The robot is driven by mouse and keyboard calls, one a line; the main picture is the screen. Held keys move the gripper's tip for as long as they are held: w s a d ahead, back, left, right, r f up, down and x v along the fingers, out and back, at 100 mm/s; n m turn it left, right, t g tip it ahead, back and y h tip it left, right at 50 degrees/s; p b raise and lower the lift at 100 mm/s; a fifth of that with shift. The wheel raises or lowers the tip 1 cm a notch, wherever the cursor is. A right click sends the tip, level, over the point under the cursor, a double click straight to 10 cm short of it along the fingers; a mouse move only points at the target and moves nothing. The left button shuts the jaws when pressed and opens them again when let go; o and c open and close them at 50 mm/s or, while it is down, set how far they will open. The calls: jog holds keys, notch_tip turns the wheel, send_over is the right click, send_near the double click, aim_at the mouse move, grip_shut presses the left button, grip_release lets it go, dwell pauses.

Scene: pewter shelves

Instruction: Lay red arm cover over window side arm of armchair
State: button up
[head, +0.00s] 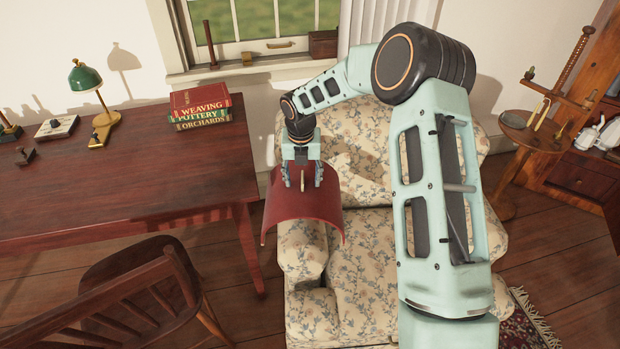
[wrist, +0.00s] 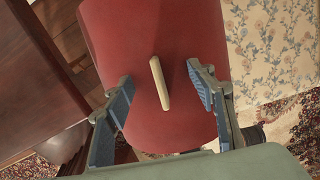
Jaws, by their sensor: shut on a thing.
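The red arm cover (head: 304,207) is a curved, arched shell with a cream grip tab (wrist: 159,84) on top. My gripper (head: 303,181) is over its crown, with the tab between its fingers, and is shut on the cover. The gripper also shows in the wrist view (wrist: 163,96). The cover is above the left, desk-side arm (head: 301,252) of the floral armchair (head: 365,250), its sides spreading past that arm. The arm's rounded front shows below it; whether they touch cannot be told. My own arm hides much of the chair's right side.
A dark wooden desk (head: 120,190) stands close on the left, with books (head: 201,104) and a green lamp (head: 90,85). A wooden chair (head: 145,295) is at front left. A window (head: 250,25) is behind. A small round table (head: 530,130) stands right.

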aim_at(300, 188)
jog(key=shift+w+a+f+n, duration=0.25)
jog(key=shift+w+a+n, duration=0.05)
jog(key=shift+a, duration=0.1)
jog(key=shift+f+b, duration=5.55)
jog(key=shift+f, duration=2.6)
jog(key=o, duration=1.8)
jog(key=r, duration=0.4)
jog(key=s+r, duration=0.1)
jog(key=r, duration=0.7)
jog(key=shift+s, duration=0.4)
